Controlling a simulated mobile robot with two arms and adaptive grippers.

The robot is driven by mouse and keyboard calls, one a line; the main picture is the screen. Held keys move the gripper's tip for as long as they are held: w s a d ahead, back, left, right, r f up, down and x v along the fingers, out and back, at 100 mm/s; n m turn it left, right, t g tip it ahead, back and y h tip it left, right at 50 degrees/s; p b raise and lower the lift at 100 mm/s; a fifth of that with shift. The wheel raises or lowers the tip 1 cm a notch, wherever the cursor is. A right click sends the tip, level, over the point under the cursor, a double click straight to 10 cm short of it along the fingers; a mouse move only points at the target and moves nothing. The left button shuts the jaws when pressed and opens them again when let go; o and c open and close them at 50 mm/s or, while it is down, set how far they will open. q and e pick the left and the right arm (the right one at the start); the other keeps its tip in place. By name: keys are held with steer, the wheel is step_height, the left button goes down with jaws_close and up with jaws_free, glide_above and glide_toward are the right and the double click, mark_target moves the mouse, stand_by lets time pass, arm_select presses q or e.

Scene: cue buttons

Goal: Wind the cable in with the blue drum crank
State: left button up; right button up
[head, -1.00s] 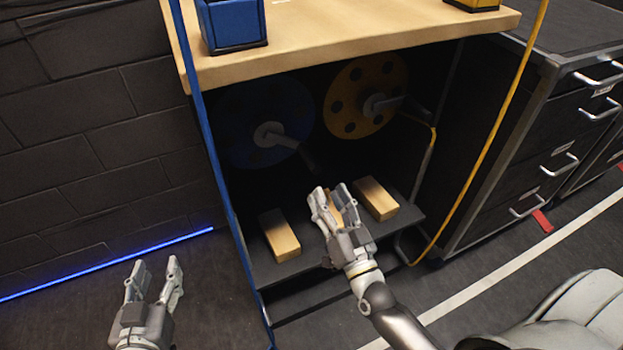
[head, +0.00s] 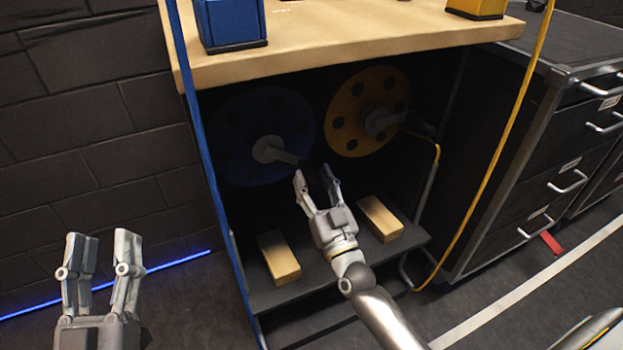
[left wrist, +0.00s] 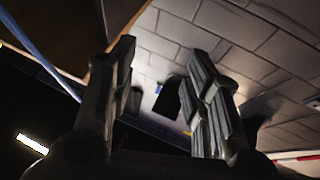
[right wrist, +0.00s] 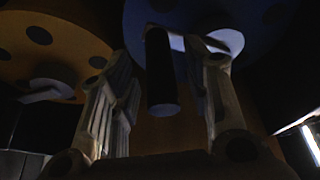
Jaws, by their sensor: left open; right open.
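The blue drum (head: 235,112) stands inside the dark bay under the wooden bench top. Its crank arm (head: 287,155) comes out from the pale hub toward the lower right and ends in a dark grip. My right gripper (head: 316,176) is open, with its fingertips by the crank's end. In the right wrist view the dark crank grip (right wrist: 162,75) shows between the open fingers, with the blue drum (right wrist: 220,20) behind; I cannot tell whether they touch it. My left gripper (head: 101,240) is open and empty, left of the bench; its fingers also show in the left wrist view (left wrist: 160,75).
A yellow drum (head: 350,115) with its own crank is right of the blue one. Two wooden blocks (head: 279,257) (head: 380,218) lie on the low shelf below. A blue cable (head: 205,160) and a yellow cable (head: 497,150) hang at the bench sides. A drawer cabinet (head: 540,150) stands right.

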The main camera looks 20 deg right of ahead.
steer(key=shift+w+r, duration=0.25)
steer(key=shift+w, duration=0.35)
jaws_close()
